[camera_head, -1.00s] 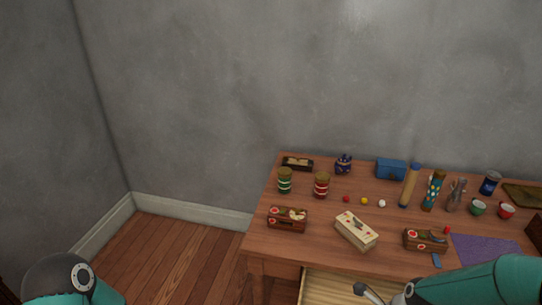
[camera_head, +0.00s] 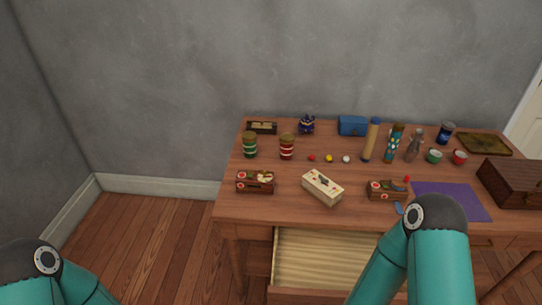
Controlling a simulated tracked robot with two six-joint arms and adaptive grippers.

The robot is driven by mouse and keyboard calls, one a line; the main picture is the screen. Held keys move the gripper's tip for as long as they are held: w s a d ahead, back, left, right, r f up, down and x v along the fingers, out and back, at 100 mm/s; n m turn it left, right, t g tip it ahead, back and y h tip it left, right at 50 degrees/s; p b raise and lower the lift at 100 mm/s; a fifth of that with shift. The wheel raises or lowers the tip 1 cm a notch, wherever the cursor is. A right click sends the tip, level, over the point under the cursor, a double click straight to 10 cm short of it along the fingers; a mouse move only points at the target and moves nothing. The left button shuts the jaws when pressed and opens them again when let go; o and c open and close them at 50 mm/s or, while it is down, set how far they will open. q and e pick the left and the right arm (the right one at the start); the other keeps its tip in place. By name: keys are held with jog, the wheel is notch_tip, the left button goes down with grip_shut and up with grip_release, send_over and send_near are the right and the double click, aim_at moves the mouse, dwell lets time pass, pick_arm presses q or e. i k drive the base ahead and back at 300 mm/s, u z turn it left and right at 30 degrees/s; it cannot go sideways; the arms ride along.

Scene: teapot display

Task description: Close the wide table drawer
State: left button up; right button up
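The wooden table (camera_head: 330,211) stands against the grey wall. Its wide drawer (camera_head: 318,257) is pulled out below the front edge, showing a pale ribbed, empty-looking interior. The drawer's front (camera_head: 308,297) shows only as a strip at the bottom of the picture. My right arm's teal links cover the drawer's right part. The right gripper is below the picture's edge, so its contact with the drawer cannot be seen. My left arm shows only at the lower left corner, away from the table, and its gripper is out of view.
Several jars, bottles and cups stand on the table. A cream box (camera_head: 322,187) and two brown decorated boxes, left (camera_head: 255,181) and right (camera_head: 387,191), lie near the front. A purple mat (camera_head: 452,201) and dark wooden chest (camera_head: 513,183) are at right. Floor left of the table is clear.

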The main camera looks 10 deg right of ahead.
aim_at(310, 266)
jog(key=z, duration=0.9)
jog(key=k, duration=0.7)
jog(key=u, duration=0.2)
